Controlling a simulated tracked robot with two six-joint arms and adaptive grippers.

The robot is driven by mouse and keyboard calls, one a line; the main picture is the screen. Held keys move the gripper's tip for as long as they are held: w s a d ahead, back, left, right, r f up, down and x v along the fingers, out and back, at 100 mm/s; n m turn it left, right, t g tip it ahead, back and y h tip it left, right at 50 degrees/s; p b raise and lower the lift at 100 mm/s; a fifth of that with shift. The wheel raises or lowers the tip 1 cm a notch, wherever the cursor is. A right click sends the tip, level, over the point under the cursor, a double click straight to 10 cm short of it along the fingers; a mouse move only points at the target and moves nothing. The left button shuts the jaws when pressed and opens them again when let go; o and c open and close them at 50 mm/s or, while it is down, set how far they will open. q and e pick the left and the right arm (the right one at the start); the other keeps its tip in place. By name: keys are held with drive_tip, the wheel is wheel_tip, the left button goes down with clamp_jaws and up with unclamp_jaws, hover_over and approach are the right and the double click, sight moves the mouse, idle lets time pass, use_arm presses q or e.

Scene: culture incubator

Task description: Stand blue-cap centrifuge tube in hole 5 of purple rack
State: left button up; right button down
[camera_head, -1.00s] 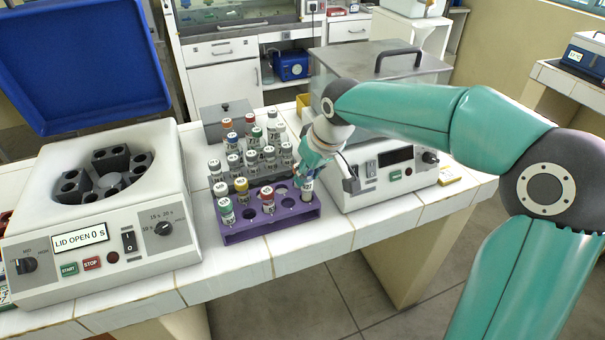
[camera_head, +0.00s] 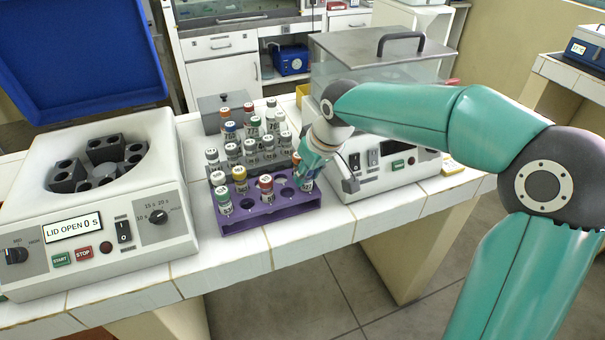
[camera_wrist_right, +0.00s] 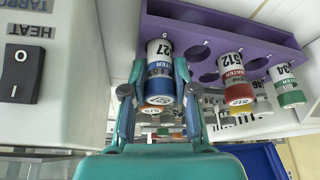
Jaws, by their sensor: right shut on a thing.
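The blue-cap centrifuge tube (camera_wrist_right: 159,60) is between the fingers of my right gripper (camera_wrist_right: 160,98) in the right wrist view. The gripper is shut on it around the blue cap. The purple rack (camera_wrist_right: 218,25) lies past the tube, with the printed 5 at the tube's far end. In the head view my right gripper (camera_head: 306,172) is at the right end of the purple rack (camera_head: 262,222) and mostly hides the tube. I cannot tell how deep the tube sits in the hole. My left gripper is not in view.
Green-cap (camera_head: 223,194), yellow-cap (camera_head: 239,174) and red-cap (camera_head: 265,182) tubes stand in the purple rack; some holes are empty. A crowded tube rack is behind. An open centrifuge (camera_head: 100,215) is left, a lidded device (camera_head: 392,165) close on the right.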

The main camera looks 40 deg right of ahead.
drive_tip(key=shift+r, duration=0.1)
drive_tip(key=c, duration=0.8)
unclamp_jaws()
drive_tip(key=o, duration=0.3)
drive_tip(key=shift+s, duration=0.1)
drive_tip(key=shift+r+p, duration=3.1)
drive_tip(key=shift+r, duration=0.65)
